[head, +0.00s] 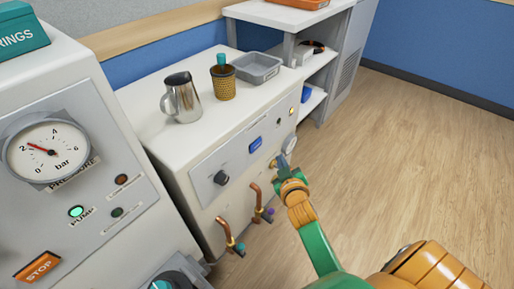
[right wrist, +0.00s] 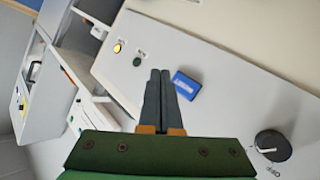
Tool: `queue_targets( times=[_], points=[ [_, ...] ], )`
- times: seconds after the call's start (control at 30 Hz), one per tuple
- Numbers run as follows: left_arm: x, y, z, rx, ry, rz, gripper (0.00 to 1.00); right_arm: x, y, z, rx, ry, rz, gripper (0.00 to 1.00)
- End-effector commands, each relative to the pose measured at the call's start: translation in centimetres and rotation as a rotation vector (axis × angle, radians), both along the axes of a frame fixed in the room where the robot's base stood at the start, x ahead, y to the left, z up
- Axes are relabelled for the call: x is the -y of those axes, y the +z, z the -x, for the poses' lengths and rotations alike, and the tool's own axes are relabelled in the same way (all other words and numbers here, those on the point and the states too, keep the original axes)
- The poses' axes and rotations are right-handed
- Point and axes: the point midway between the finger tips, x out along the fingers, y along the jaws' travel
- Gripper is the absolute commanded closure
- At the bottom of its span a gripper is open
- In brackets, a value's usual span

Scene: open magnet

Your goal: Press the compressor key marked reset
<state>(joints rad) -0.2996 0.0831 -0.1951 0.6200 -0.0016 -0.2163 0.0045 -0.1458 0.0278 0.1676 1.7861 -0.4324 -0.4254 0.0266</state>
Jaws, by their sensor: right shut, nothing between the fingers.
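The blue key (head: 255,144) sits on the sloping front panel of the white compressor cabinet (head: 215,160). It also shows in the right wrist view (right wrist: 185,85), just right of my fingertips; its small lettering is too blurred to read. My right gripper (head: 281,165) is shut and empty, in front of the panel, to the right of and below the blue key in the head view. In the right wrist view the closed fingers (right wrist: 160,72) point at the panel beside the key. I cannot tell whether they touch it. My left gripper is not in view.
A dark knob (head: 221,178), a lit amber lamp (head: 291,111) and copper pipes (head: 228,238) are on the cabinet front. A steel jug (head: 181,98), a woven cup (head: 223,82) and a grey tray (head: 257,68) stand on top. A gauge panel (head: 45,150) is at left.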

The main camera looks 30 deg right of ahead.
Motion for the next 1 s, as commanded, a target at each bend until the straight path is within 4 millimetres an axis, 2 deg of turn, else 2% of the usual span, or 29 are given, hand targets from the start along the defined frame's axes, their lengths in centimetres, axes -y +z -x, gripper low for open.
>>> queue_targets(
  times=[0.03,0.2,0.4,0.57,1.0],
  points=[
    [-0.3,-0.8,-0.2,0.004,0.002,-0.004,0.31,-0.3,-0.4,-0.7,0.005,0.0,-0.001,1.0],
    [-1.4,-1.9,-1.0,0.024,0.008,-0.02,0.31,-1.3,-0.3,-3.0,0.003,0.001,-0.003,1.0],
    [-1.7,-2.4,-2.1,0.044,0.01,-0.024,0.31,-2.0,-0.2,-4.9,0.001,-0.001,-0.001,1.0],
    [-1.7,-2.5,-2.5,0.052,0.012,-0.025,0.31,-2.2,-0.1,-5.4,0.0,0.0,0.0,1.0],
    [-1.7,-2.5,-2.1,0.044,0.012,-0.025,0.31,-2.2,0.0,-5.4,-0.001,0.0,0.0,1.0]
  ],
)
